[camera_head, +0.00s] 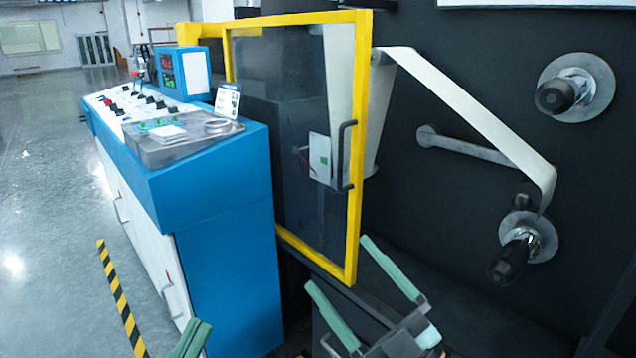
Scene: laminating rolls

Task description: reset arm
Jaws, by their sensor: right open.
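My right gripper (338,262) is in the lower middle. Its two green fingers are spread wide and point up and left, with nothing between them. It is in front of the dark machine, near the lower corner of the yellow-framed door (357,150). My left gripper (192,340) shows only as green fingertips at the bottom edge, in front of the blue console. The rest of it is out of the picture, and I cannot tell whether it is open.
The blue control console (225,190) stands at left with buttons, a tray and a small screen on top. A white web (470,110) runs to the lower roller (525,245); an upper roller (575,90) is bare. Grey floor (45,220) is clear at left, beside a yellow-black stripe (120,297).

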